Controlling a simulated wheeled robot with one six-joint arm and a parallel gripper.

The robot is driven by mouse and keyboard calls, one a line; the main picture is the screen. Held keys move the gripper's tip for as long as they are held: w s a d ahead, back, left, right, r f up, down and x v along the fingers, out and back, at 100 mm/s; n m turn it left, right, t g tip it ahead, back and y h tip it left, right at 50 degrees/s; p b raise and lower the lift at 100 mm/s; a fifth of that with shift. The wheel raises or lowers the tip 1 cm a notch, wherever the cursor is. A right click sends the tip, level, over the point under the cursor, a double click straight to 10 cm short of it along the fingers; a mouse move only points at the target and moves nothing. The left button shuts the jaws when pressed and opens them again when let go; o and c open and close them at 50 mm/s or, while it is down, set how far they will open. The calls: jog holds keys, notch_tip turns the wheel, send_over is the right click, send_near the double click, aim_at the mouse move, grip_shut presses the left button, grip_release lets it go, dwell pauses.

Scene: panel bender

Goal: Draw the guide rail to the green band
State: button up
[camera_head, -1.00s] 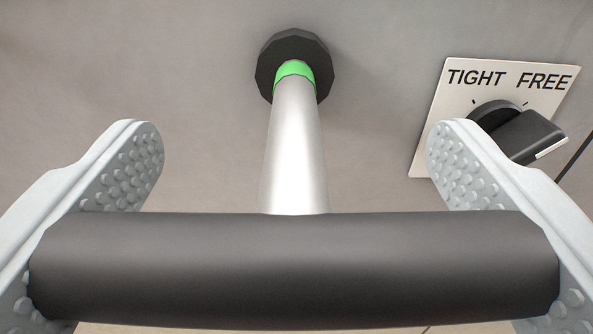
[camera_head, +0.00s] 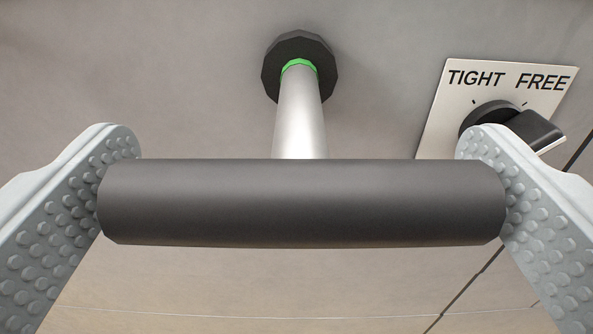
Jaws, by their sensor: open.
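The guide rail is a pale metal rod (camera_head: 300,122) with a thick dark crossbar handle (camera_head: 300,203) at its near end. The rod runs back into a black faceted collar (camera_head: 328,72) on the grey panel. A thin green band (camera_head: 299,66) shows on the rod right at the collar; part of it may be hidden inside. My gripper (camera_head: 298,150) is open wide, one studded finger at each end of the handle. The handle spans the gap between the fingers; I cannot tell whether its ends touch the pads.
A white plate (camera_head: 451,104) marked TIGHT and FREE is on the panel at the right, near my right finger. Its black knob (camera_head: 530,130) points to the lower right, on the FREE side. Dark seams (camera_head: 465,290) cross the surface at lower right.

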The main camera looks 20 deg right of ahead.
jog(key=v, duration=1.5)
jog(key=shift+s, duration=0.3)
jog(key=shift+a, duration=0.1)
jog(key=s+d+r+n+t+y, duration=0.1)
jog(key=s+d+r+y, duration=0.25)
jog(key=d+r, duration=0.4)
jog(key=s+d+r+n+t+y, duration=0.1)
jog(key=s+d+r+y, duration=0.25)
jog(key=r, duration=0.75)
jog(key=s+d+r, duration=0.1)
jog(key=s+d, duration=0.3)
jog(key=s, duration=0.3)
jog(key=s+d+r+n+g, duration=0.1)
jog(key=s+d, duration=0.3)
jog(key=s, duration=0.4)
jog(key=s+d+r+n, duration=0.1)
jog(key=s+d+r, duration=0.2)
jog(key=s, duration=0.4)
jog(key=shift+s+d+g+h, duration=0.2)
jog(key=shift+d+g+h, duration=0.1)
jog(key=shift+d+h, duration=0.1)
